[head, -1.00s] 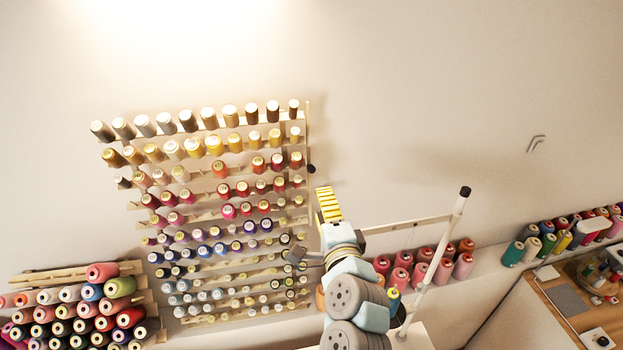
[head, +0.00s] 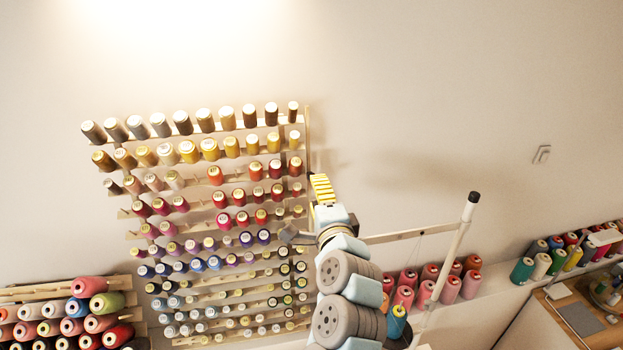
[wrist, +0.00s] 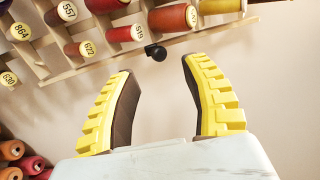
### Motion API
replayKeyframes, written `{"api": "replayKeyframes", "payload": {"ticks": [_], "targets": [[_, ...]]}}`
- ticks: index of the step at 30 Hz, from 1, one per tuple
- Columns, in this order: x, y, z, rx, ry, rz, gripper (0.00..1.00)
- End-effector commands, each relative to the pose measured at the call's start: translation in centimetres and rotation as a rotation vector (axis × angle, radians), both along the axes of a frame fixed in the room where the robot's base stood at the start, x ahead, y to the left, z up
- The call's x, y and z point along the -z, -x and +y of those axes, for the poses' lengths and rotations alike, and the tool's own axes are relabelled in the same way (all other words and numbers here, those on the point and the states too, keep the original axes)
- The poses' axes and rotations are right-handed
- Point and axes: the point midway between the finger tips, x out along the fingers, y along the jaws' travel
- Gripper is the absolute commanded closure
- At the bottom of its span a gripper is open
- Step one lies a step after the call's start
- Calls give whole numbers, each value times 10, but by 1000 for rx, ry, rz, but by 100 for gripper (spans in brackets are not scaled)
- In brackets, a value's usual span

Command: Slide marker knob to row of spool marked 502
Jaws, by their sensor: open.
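The round black marker knob (wrist: 155,52) shows in the wrist view just beyond my gripper (wrist: 157,75), between the two yellow ribbed fingers and apart from both. The fingers are open and empty. In the head view my gripper (head: 322,188) is at the right edge of the spool rack (head: 308,130), and the knob cannot be made out there. The label of the dark red spool (wrist: 168,19) is too steep to read surely; I cannot tell which spool is 502.
The rack's rows of coloured spools lie left of my gripper. Bare wall (head: 430,130) is to the right. A white post (head: 455,245) and pink spools (head: 450,289) stand at lower right. Large cones (head: 90,287) fill the lower left.

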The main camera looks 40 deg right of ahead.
Motion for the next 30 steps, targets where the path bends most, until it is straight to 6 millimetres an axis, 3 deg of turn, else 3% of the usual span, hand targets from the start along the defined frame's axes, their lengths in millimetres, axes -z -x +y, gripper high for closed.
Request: {"api": "replayKeyframes", "payload": {"ticks": [15,30], "targets": [[2,-46,-25,-3,-1,5,53],[1,-59,-33,-1,0,1,53]]}}
